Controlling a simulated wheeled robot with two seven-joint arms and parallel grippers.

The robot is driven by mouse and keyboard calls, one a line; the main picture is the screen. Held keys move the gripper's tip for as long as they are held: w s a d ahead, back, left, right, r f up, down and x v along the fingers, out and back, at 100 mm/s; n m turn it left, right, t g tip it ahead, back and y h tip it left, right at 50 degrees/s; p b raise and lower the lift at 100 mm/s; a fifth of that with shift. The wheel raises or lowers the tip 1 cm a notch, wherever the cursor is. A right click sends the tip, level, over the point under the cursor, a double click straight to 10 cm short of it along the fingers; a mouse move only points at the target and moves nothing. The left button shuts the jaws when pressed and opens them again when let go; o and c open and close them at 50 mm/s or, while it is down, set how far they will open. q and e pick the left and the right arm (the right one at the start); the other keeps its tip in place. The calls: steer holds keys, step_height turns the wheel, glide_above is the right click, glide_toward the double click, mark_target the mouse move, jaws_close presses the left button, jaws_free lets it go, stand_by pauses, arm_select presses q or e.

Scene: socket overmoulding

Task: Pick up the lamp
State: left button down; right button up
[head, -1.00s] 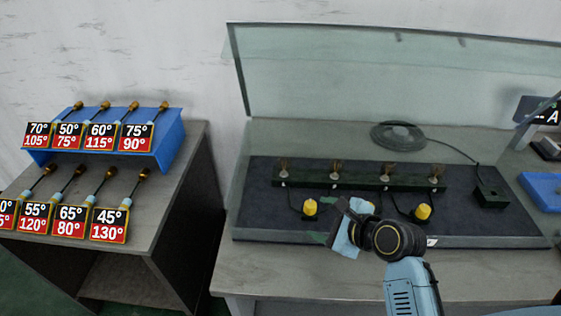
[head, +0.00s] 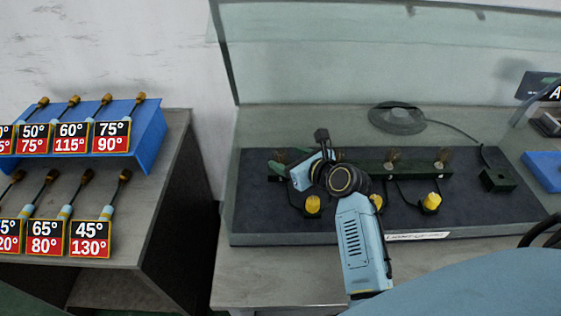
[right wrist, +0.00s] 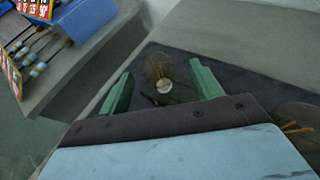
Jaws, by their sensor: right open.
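Several small clear lamps with amber filaments stand in a row on a dark green rail (head: 415,168) in the head view. The leftmost lamp (head: 279,157) is at my right gripper (head: 283,165); two others, a lamp (head: 392,157) and a lamp (head: 441,156), stand to the right. In the right wrist view the lamp (right wrist: 158,69) is between the two green fingers of my right gripper (right wrist: 161,78), which are open, with space on both sides. Another lamp (right wrist: 297,122) shows at the lower right. My left gripper is not in view.
Yellow knobs (head: 312,204) stand on the dark mat (head: 262,222) before the rail. A clear panel (head: 330,50) rises behind. A blue rack (head: 150,143) with tools and number cards is left. A black box (head: 497,180) and a blue tray (head: 543,170) are right.

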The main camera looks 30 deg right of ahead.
mark_target(277, 154)
steer(key=shift+w+a+f, duration=0.1)
steer(key=shift+w+f, duration=0.1)
steer(key=shift+w, duration=0.15)
steer(key=b+x, duration=0.1)
steer(key=x, duration=0.2)
steer(key=shift+w+a+f, duration=0.2)
steer(key=shift+w+f, duration=0.1)
steer(key=shift+w+b, duration=0.3)
steer(key=shift+b, duration=0.05)
steer(key=shift+a, duration=0.1)
steer(key=c, duration=0.5)
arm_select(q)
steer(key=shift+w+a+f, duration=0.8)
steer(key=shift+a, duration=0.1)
arm_select(e)
steer(key=c, duration=0.6)
steer(key=shift+o, duration=0.2)
